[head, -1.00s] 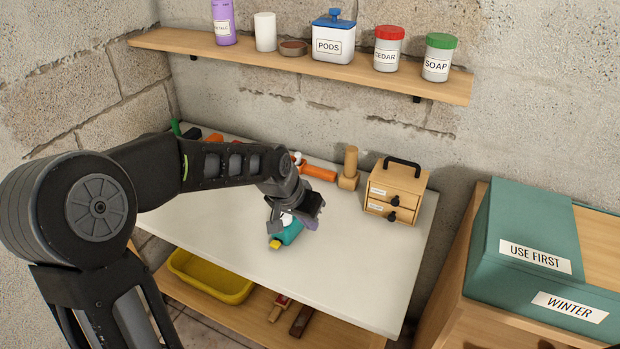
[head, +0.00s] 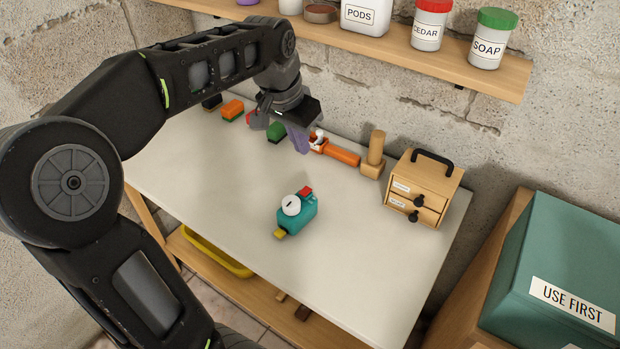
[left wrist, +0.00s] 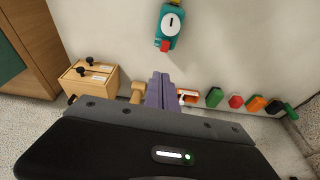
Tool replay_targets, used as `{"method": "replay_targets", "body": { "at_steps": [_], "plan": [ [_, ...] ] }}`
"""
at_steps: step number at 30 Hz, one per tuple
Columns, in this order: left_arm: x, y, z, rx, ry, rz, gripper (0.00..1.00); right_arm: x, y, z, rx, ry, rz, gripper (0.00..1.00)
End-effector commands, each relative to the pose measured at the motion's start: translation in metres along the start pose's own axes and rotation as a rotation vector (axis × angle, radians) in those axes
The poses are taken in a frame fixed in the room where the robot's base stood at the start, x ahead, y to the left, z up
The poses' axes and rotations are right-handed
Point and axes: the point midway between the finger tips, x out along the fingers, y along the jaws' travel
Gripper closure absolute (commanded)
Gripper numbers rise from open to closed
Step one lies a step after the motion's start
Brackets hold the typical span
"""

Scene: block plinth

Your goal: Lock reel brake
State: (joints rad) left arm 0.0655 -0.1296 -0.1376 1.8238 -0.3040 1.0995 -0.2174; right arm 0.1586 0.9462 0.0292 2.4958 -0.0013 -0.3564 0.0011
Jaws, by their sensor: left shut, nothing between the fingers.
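The teal reel (head: 299,217) sits on the white tabletop (head: 220,180), with a white dial marked by a dark line, a red piece on its upper edge and a yellow tab at its lower end. It also shows in the left wrist view (left wrist: 167,42), where the red piece faces my gripper. My left gripper (head: 298,140) hangs behind the reel, over the back of the table, apart from it. Its purple fingers are closed together and empty, as the left wrist view shows (left wrist: 160,78). My right gripper is out of view.
An orange cylinder (head: 342,154), a wooden peg block (head: 375,155) and a small drawer box (head: 418,190) stand along the back. Green (head: 277,130) and orange (head: 231,110) blocks lie to the left. A shelf (head: 500,80) hangs above. The table front is clear.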

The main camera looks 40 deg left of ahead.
Motion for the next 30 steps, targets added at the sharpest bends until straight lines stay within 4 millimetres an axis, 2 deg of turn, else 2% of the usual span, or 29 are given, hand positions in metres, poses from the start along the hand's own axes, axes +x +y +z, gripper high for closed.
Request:
{"method": "replay_targets", "body": {
  "at_steps": [5, 15, 21, 25, 30],
  "plan": [
    [0.021, 0.000, 0.001, 0.000, -0.005, 0.001, 1.00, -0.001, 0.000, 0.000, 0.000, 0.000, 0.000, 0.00],
    [0.087, 0.001, 0.001, 0.000, -0.006, 0.002, 1.00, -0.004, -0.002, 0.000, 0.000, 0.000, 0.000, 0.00],
    [0.118, 0.000, 0.008, -0.001, -0.004, 0.001, 1.00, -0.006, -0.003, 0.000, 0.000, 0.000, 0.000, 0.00],
    [0.129, 0.000, 0.011, -0.001, -0.002, 0.001, 1.00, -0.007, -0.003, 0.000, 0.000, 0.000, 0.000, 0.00],
    [0.133, 0.000, 0.012, -0.001, 0.000, 0.001, 1.00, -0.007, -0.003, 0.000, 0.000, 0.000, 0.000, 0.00]
  ]
}}
